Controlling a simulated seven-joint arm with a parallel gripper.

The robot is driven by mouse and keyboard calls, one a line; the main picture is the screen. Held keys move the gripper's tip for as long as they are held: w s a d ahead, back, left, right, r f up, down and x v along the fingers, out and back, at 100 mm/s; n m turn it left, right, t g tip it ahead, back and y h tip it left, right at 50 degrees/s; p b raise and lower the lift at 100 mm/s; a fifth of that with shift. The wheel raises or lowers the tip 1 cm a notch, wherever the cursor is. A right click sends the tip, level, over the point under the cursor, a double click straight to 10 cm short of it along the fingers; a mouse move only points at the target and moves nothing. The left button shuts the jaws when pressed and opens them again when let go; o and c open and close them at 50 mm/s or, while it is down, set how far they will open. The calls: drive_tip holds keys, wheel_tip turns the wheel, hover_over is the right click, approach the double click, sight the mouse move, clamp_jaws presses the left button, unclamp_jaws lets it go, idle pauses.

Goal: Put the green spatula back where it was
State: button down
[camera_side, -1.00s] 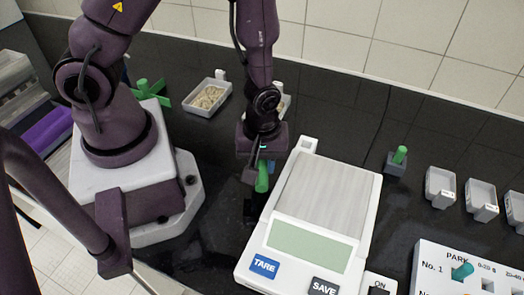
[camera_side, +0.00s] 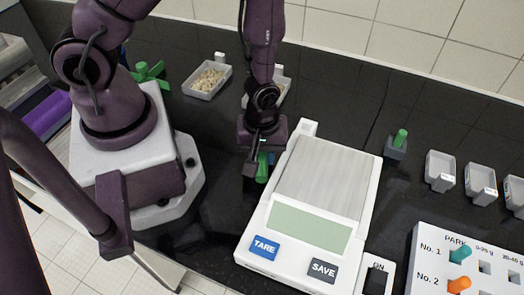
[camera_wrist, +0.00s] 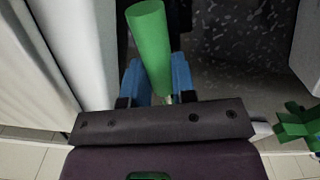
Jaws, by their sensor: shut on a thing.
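My gripper (camera_side: 262,158) is shut on the green spatula. Its green handle (camera_side: 263,167) hangs below the gripper in the side view, left of the balance's back left corner. In the wrist view, the thick green handle (camera_wrist: 148,45) runs up between the blue fingers (camera_wrist: 155,82), with a thin pale shaft at its lower end. The spatula's far end is hidden. Another green handle (camera_side: 401,137) stands upright in a small grey block (camera_side: 396,150) right of the balance.
The balance (camera_side: 312,200) with its steel pan stands right of my gripper. Behind are a tray with pale contents (camera_side: 207,82) and a green cross-shaped thing (camera_side: 150,72). Grey bins (camera_side: 440,170) and a white panel with knobs (camera_side: 430,265) stand at the right.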

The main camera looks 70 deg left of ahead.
drive_tip(key=shift+f, duration=0.55)
drive_tip(key=c, duration=0.9)
unclamp_jaws()
drive_tip(key=shift+o, duration=0.2)
drive_tip(key=shift+r, duration=0.1)
